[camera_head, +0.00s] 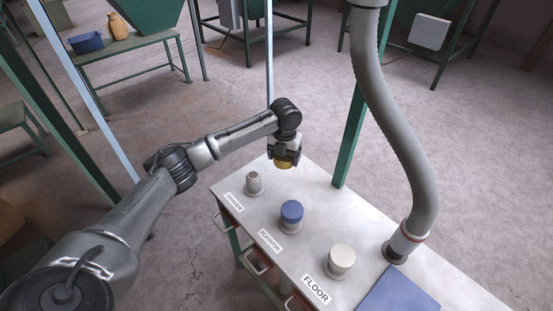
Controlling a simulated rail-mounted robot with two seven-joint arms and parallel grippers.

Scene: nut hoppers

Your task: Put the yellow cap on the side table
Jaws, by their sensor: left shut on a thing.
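The yellow cap (283,164) is in the jaws of my left gripper (284,158), above the far end of the white side table (330,213). My left arm comes in from the left, and the gripper points down. The gripper is shut on the cap. I cannot tell whether the cap touches the tabletop. My right gripper is not in view.
On the table stand a bare grey post (254,184), a blue cap (292,211) and a white cap (341,258), with labels in front. A thick grey hose (392,110) comes down to the table at the right. A blue panel (398,291) lies at the near end.

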